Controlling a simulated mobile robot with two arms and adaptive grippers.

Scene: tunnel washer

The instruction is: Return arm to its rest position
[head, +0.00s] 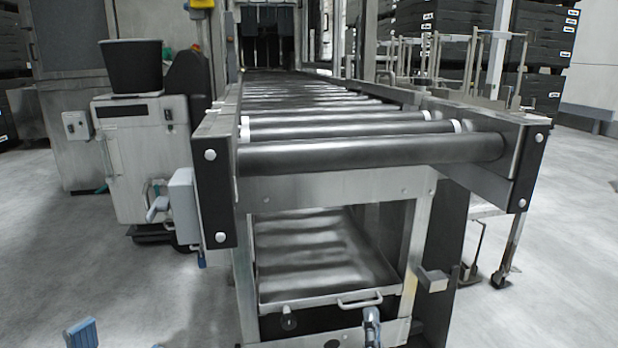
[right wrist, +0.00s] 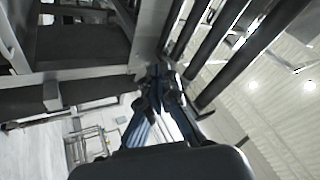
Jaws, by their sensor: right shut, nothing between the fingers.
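My right gripper (head: 372,325) is at the bottom of the head view, in front of the lower tray of the roller conveyor. Its fingers are together and hold nothing. In the right wrist view its blue fingers (right wrist: 155,112) run up and meet near the middle, close to dark rollers and a metal frame in the picture. Whether they touch the frame cannot be told. At the lower left edge of the head view, two blue fingertips of my left gripper (head: 120,339) show wide apart. The rest of it is cut off.
The roller conveyor (head: 370,155) fills the middle, with a handled metal tray (head: 325,270) below its rollers. A grey cabinet (head: 145,160) with a black bin (head: 132,66) stands at left. The floor (head: 560,250) is clear at the right.

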